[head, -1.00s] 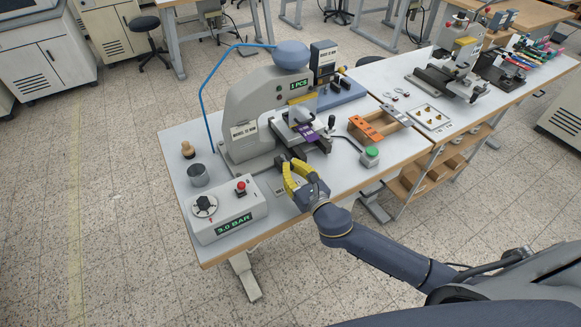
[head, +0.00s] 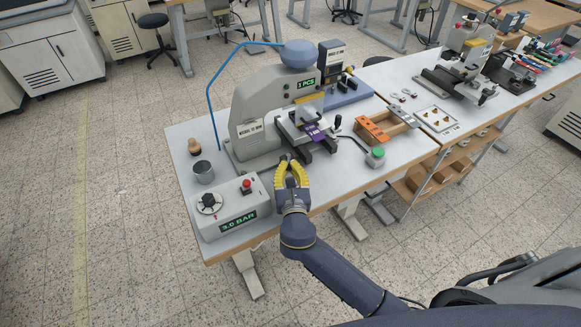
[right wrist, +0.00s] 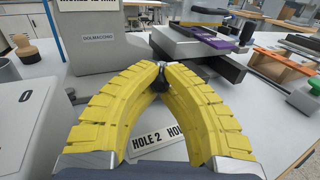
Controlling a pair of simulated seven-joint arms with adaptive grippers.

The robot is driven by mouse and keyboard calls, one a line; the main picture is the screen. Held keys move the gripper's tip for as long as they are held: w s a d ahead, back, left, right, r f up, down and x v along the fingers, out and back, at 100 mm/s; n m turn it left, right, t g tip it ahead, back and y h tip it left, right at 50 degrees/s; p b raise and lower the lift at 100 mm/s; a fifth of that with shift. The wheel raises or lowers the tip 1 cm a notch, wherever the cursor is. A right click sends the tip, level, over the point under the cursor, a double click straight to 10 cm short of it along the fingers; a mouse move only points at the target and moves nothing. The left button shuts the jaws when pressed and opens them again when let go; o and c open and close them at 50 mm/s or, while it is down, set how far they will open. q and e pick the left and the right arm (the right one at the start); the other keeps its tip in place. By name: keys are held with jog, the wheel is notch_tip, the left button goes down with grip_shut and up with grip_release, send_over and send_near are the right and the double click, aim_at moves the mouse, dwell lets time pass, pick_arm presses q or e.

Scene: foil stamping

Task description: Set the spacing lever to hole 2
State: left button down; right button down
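My right gripper (head: 291,162) is at the front edge of the grey press (head: 262,105), on its left front side. In the right wrist view its yellow fingers (right wrist: 162,68) curve inward and their tips come close together around a small dark knob (right wrist: 158,84), which looks like the end of the spacing lever. The fingers hide most of the lever. A white plate with the label HOLE 2 (right wrist: 148,140) lies below, between the fingers; a second label beside it is partly covered. Which hole the lever sits in is hidden. My left gripper is not in view.
A control box reading 3.0 BAR (head: 232,212) stands left of the gripper, with a metal cup (head: 203,172) behind it. A purple piece (head: 314,131) lies on the press bed. A green button (head: 377,154) and a wooden tray (head: 392,119) are to the right.

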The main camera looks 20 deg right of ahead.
dwell(0.3)
jog(key=c, duration=1.3)
grip_release()
jog(key=s, duration=0.4)
jog(key=s+a, duration=0.1)
jog(key=s, duration=0.3)
jog(key=s+a, duration=0.1)
jog(key=s, duration=0.2)
jog(key=shift+s+a, duration=0.1)
jog(key=shift+s, duration=0.3)
